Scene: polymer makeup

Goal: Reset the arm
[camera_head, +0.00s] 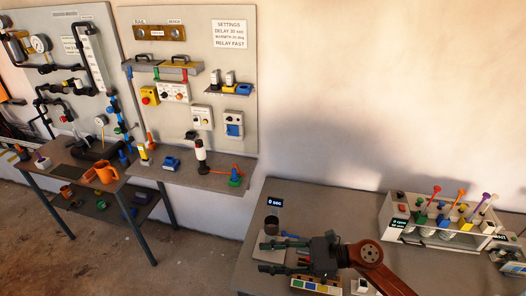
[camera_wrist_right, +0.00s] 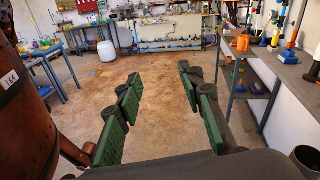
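My right gripper (camera_head: 266,256) reaches in from the lower right of the head view, its arm brown and its fingers dark green. It hovers over the near bench (camera_head: 240,272), pointing left. In the right wrist view its two green fingers (camera_wrist_right: 159,78) are spread wide, with only distant floor visible between them. It is open and empty. A dark cup (camera_head: 272,225) stands just beyond the fingers, by a small "0 sec" display (camera_head: 274,202). My left arm and gripper are not in view.
A rack with coloured-handled tools (camera_head: 440,215) stands at the bench's right. A tray of coloured squares (camera_head: 315,285) lies under the gripper. An orange mug (camera_head: 104,173) sits on the left table. A white-and-dark bottle (camera_head: 201,155) stands on the panel shelf. The bench middle looks clear.

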